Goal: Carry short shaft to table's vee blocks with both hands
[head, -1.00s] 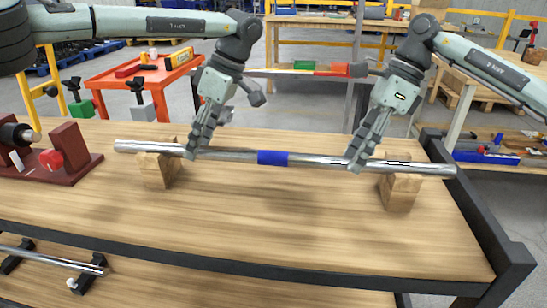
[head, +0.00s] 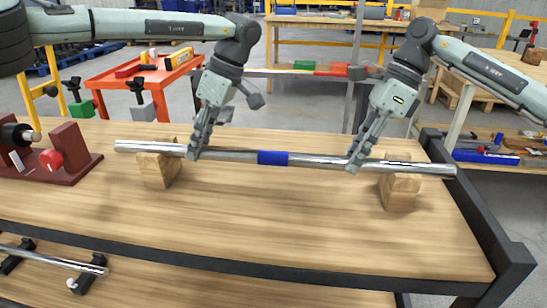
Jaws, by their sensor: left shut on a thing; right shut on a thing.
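The short shaft (head: 320,160), a silver rod with a blue band around its middle, lies level across the tabletop. Its ends are over two wooden vee blocks, the left block (head: 158,170) and the right block (head: 399,192). It looks down in their notches, but I cannot tell for sure whether it touches them. My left gripper (head: 193,153) is shut on the shaft just inside the left block. My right gripper (head: 353,165) is shut on it between the blue band and the right block. The fingers hide small parts of the shaft.
The wooden table (head: 260,225) is clear in front of the shaft. A dark red stand (head: 75,150) is at its left edge. Another silver rod (head: 50,259) lies on supports on the lower shelf. An orange cart (head: 120,83) stands behind the table.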

